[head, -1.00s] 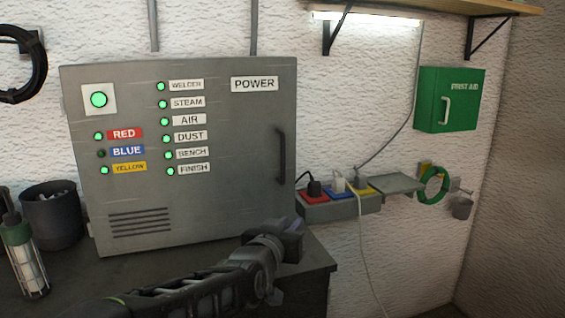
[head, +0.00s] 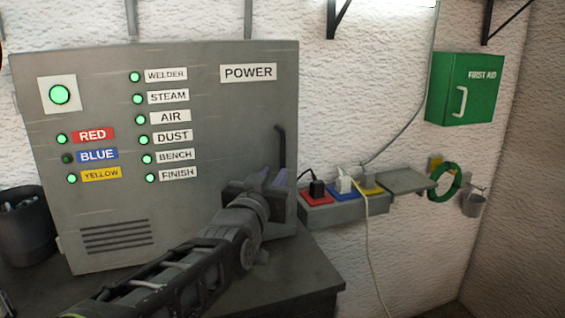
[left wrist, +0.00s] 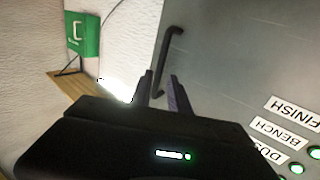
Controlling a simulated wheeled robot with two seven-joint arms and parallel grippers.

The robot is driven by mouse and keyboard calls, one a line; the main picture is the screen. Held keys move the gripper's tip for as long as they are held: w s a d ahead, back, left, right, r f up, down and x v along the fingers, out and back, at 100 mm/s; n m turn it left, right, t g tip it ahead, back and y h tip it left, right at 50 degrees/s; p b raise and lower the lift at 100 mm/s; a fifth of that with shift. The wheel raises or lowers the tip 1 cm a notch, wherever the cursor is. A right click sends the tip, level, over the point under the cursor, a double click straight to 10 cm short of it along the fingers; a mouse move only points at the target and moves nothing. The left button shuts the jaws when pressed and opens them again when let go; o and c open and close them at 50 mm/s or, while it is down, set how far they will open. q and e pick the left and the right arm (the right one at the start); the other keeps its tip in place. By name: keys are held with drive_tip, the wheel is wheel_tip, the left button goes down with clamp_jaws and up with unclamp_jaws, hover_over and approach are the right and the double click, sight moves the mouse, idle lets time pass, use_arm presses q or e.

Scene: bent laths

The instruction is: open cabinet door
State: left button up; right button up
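The grey cabinet door (head: 205,215), labelled POWER, is shut. Its dark bar handle (head: 280,148) stands near the right edge; the upper part shows and my gripper hides the lower part. My left gripper (head: 268,180) is in front of the handle's lower part. In the left wrist view its two fingers (left wrist: 160,76) are apart, and the handle (left wrist: 165,52) runs into the gap between them in the picture. I cannot tell whether the fingertips reach around it or touch it. My right gripper is in neither view.
The cabinet stands on a dark bench (head: 300,265). Right of it, a grey socket strip (head: 345,210) holds plugs and cables. A green first aid box (head: 465,90) hangs on the wall, with a green ring (head: 444,182) below. A dark bin (head: 25,225) is at left.

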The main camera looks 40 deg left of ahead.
sight(282, 164)
use_arm(q)
drive_tip(key=p+x, duration=0.2)
drive_tip(key=x, duration=0.6)
drive_tip(key=shift+s, duration=0.1)
drive_tip(key=shift+c, duration=0.3)
clamp_jaws()
idle(1.0)
